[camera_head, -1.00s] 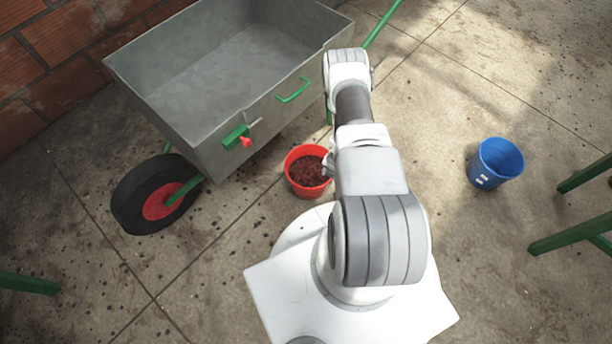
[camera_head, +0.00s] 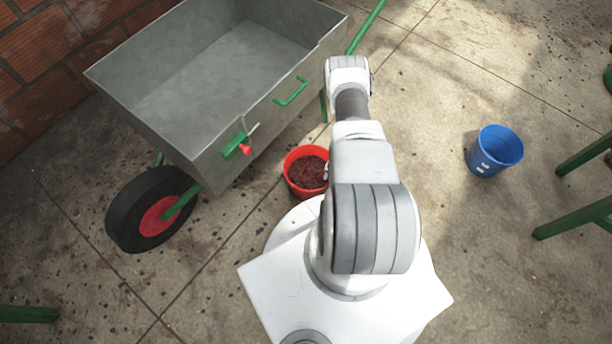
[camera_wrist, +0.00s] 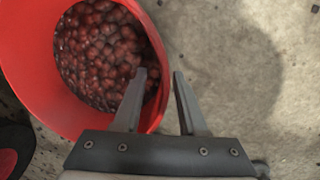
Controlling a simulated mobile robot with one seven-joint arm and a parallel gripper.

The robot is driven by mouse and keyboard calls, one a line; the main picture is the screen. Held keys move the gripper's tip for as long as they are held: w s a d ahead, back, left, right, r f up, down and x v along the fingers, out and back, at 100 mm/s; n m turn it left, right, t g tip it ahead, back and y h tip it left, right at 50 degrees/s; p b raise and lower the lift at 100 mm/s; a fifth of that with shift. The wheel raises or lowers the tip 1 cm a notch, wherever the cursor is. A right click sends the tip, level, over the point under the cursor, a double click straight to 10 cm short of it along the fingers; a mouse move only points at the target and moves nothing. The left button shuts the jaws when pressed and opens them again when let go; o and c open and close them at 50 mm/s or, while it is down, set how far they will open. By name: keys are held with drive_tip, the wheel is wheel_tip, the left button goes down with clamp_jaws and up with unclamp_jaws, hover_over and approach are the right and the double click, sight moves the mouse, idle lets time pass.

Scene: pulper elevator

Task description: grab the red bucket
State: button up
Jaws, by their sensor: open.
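The red bucket (camera_head: 301,185) stands on the floor beside the grey cart, holding dark red berries. In the head view my arm hides part of its right side and my gripper is not clearly visible. In the wrist view the red bucket (camera_wrist: 32,62) fills the upper left. My gripper (camera_wrist: 160,75) is open there, with nothing held. The left finger overlaps the bucket's near right rim in the picture, and the right finger is over bare floor. I cannot tell whether either finger touches the rim.
A grey metal cart (camera_head: 205,120) with a black wheel (camera_head: 125,215) stands left of the bucket. A blue bucket (camera_head: 482,160) stands on the floor at right, near green legs (camera_head: 575,222). Concrete floor between my arm and the blue bucket is clear. A brick wall (camera_head: 50,60) is at upper left.

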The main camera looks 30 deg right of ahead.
drive_tip(key=shift+f, duration=0.35)
clamp_jaws()
drive_tip(key=shift+w+r, duration=0.15)
drive_tip(key=shift+w, duration=0.05)
idle(1.1)
